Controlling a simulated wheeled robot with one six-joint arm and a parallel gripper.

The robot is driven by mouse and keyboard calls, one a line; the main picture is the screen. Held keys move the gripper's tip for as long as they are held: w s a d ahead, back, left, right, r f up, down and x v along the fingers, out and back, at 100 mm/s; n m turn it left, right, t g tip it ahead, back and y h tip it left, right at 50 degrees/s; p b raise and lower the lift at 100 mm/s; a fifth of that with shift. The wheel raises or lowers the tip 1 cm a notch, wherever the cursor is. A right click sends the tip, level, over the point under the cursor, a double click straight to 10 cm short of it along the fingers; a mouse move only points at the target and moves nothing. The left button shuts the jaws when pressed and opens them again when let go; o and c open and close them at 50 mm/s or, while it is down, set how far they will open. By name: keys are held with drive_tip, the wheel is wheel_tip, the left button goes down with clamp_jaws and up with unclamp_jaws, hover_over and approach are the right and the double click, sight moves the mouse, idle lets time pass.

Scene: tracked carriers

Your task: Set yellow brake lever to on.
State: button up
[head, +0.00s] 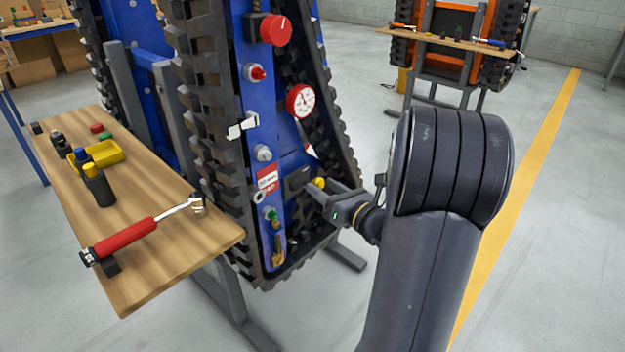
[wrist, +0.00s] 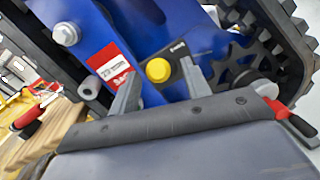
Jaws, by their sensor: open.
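The yellow brake lever shows as a round yellow knob (wrist: 158,70) in front of a dark plate (wrist: 190,50) on the blue carrier. It also shows in the head view as a small yellow tip (head: 320,182) on the blue side panel. My gripper (wrist: 161,72) is open, with one finger on each side of the knob in the wrist view. I cannot tell whether either finger touches it. In the head view my gripper (head: 318,189) reaches the panel from the right. The lever's shaft is hidden behind the knob, and its setting cannot be read.
The panel also carries a red knob (head: 276,30), a red button (head: 256,73), a gauge (head: 301,101) and a green-tipped fitting (head: 270,214). Black tracks (head: 205,130) flank it. A wooden bench (head: 170,262) with a red-handled wrench (head: 130,238) stands left. Open floor lies right.

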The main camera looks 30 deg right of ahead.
sight(313, 179)
drive_tip(key=shift+x, duration=2.2)
clamp_jaws()
